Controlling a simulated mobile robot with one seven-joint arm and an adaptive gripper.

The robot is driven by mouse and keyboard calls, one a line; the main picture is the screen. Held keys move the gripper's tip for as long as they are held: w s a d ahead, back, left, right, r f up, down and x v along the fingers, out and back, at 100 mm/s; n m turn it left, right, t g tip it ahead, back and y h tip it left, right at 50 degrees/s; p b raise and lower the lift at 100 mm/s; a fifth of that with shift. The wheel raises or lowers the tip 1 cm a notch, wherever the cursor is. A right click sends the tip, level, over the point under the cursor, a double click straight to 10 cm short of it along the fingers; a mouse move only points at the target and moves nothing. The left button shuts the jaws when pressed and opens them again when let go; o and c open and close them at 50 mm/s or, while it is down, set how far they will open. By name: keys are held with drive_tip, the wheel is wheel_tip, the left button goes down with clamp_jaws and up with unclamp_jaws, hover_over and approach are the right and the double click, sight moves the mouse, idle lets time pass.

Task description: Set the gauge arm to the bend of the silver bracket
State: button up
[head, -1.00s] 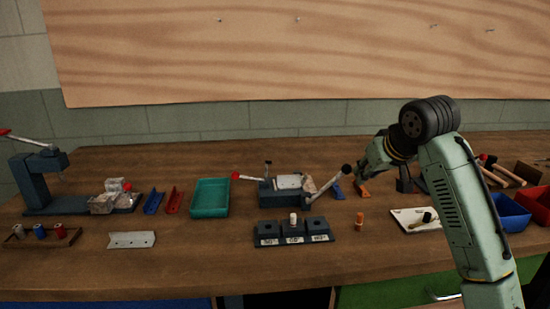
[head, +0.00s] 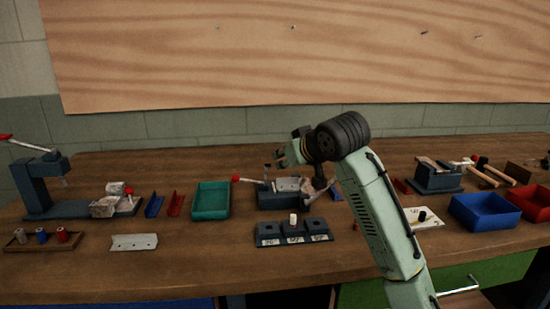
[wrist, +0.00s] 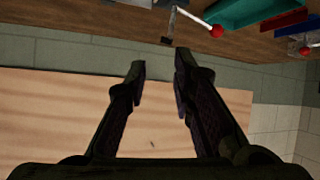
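A silver bracket (head: 134,242), a pale angled strip with small holes, lies on the bench at front left. A white plate (head: 428,216) with a dark knob (head: 422,216) lies right of my arm; it looks like the gauge, but its arm is too small to read and partly hidden. My gripper (head: 282,157) is raised above and behind the middle bench tool. In the wrist view my gripper (wrist: 160,66) is open, its two fingers apart with nothing between them. Neither the bracket nor the plate shows there.
The middle tool (head: 284,200) has a red-knobbed lever (head: 236,179); the knob also shows in the wrist view (wrist: 217,31). Labelled blocks (head: 293,239) with a white peg stand before it. A teal tray (head: 211,200) is left; blue (head: 484,212) and red bins are right.

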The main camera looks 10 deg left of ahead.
drive_tip(key=shift+s+a+r, duration=0.15)
drive_tip(key=shift+a+r, duration=0.05)
drive_tip(key=shift+a, duration=0.75)
drive_tip(key=shift+o, duration=0.6)
